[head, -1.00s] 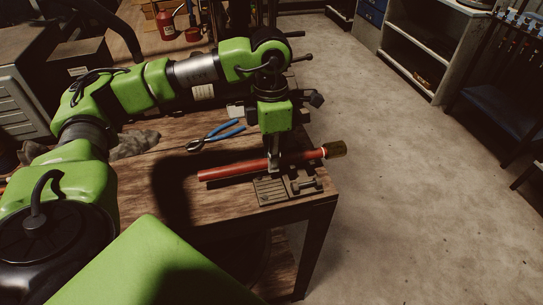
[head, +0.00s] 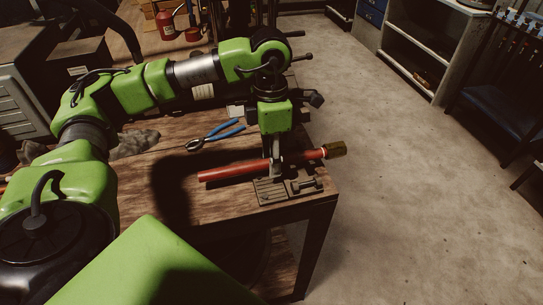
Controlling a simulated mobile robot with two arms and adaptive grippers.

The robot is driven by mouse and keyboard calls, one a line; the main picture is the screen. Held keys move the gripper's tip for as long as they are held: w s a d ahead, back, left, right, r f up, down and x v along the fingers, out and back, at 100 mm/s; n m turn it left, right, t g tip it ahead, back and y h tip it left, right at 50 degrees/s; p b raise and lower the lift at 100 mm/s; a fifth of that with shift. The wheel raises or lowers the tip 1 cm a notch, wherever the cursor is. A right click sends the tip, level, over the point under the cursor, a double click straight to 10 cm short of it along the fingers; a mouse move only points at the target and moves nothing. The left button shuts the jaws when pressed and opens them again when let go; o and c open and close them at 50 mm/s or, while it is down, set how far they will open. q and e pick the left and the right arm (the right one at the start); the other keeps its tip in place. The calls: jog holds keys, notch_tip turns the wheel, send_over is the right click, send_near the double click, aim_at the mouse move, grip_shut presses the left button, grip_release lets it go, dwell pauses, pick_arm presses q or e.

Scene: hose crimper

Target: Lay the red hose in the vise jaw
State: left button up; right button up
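The dark metal vise (head: 270,192) sits just in front of the hose below the gripper. I cannot tell whether the hose touches the jaw. My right gripper is out of view.
Blue-handled pliers (head: 222,134) lie on the workbench (head: 145,190) behind the hose. A grey rag (head: 135,144) lies further left. A red canister (head: 165,25) stands on a surface at the back. The concrete floor right of the bench is clear.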

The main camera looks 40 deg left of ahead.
pick_arm(q)
notch_tip(320, 180, up, 12)
jog(key=shift+w+a, duration=0.2)
jog(key=shift+a, duration=0.05)
dwell(0.3)
